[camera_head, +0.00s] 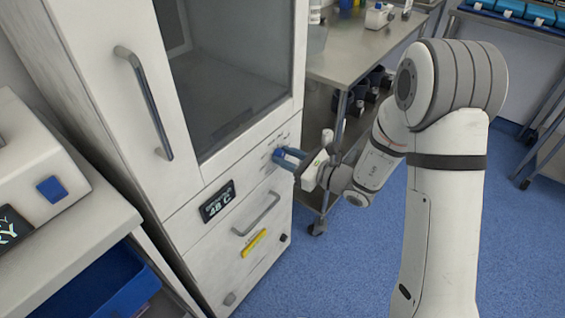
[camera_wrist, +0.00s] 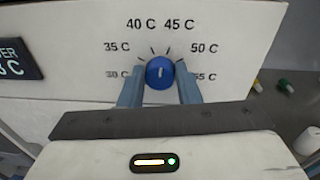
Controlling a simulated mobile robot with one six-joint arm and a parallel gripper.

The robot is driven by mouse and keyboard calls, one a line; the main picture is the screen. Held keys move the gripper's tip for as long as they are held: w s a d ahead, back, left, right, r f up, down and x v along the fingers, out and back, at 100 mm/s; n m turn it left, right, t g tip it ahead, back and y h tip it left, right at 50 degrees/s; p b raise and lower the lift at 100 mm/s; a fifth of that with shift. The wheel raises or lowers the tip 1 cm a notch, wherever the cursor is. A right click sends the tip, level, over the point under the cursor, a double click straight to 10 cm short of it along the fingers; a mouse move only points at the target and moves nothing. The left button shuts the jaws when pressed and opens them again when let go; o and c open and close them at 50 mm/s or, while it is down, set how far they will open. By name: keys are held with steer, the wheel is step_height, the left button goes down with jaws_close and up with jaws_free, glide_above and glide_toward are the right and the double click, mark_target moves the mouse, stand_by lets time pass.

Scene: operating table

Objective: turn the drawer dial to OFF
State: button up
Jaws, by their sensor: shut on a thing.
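The blue drawer dial (camera_wrist: 160,72) is on the white cabinet front, under an arc of labels from 30 C to 55 C. Its white mark stands about upright; I cannot tell which end is the pointer. No OFF label is visible, and the area below the dial is hidden by my gripper. My gripper (camera_head: 287,158) reaches the cabinet panel from the right in the head view. In the wrist view its two blue fingers are on the left and right sides of the dial, shut on it.
A dark display (camera_head: 217,202) reading 48 C is left of the dial. The drawer handle (camera_head: 257,214) and a yellow label (camera_head: 254,243) are below. A steel table (camera_head: 360,55) stands to the right of the cabinet. A blue bin (camera_head: 115,285) is at lower left.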

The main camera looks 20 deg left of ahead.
steer(key=n+b, duration=0.2)
steer(key=b, duration=0.1)
steer(key=f+n+b, duration=0.1)
steer(key=n+b, duration=0.1)
steer(key=b, duration=0.1)
steer(key=shift+d+t, duration=0.15)
steer(key=shift+t, duration=0.25)
steer(key=n+b, duration=0.4)
steer(key=b, duration=0.3)
steer(key=shift+t+h+b, duration=0.3)
steer(key=n+b, duration=0.2)
steer(key=shift+r+b, duration=0.1)
steer(key=shift+b, duration=0.3)
steer(key=n+b, duration=0.2)
steer(key=shift+r+n+t, duration=0.2)
steer(key=shift+n+t, duration=0.1)
steer(key=n, duration=0.3)
steer(key=shift+r, duration=0.1)
steer(key=n, duration=0.4)
steer(key=shift+n+t, duration=0.4)
steer(key=n, duration=0.3)
steer(key=shift+f+n, duration=0.15)
steer(key=shift+n, duration=0.9)
steer(key=shift+f+n, duration=0.1)
steer(key=shift+n, duration=0.95)
